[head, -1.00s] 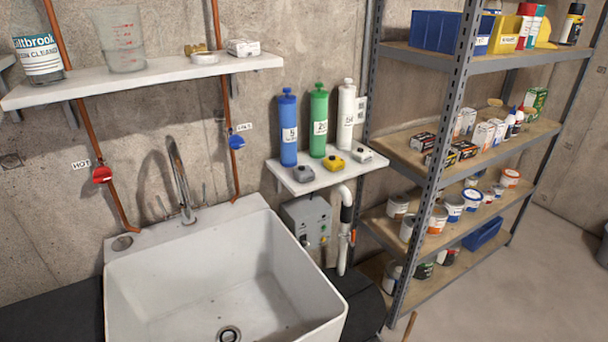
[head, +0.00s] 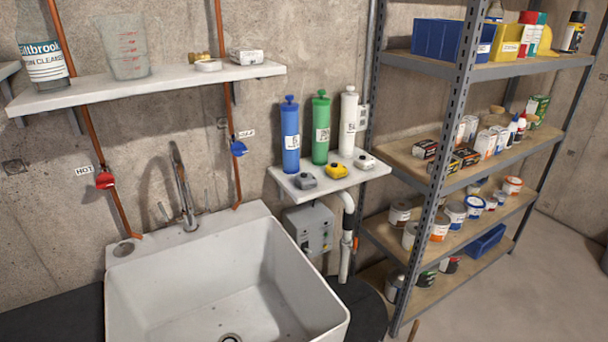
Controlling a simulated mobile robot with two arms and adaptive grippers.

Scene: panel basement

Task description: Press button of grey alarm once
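A small grey alarm (head: 305,181) sits at the front left of the small white wall shelf (head: 328,188). It stands in front of a blue cylinder (head: 290,138). A yellow alarm (head: 336,171) sits to its right, and a white alarm (head: 364,161) is farther right. Each looks like a low box with a raised top; the button details are too small to tell. Neither of my grippers shows in the head view.
A green cylinder (head: 320,130) and a white cylinder (head: 348,125) stand behind the alarms. The white sink (head: 220,280) is below and left, a grey box (head: 312,228) under the shelf. Metal shelving (head: 440,170) with tins stands right.

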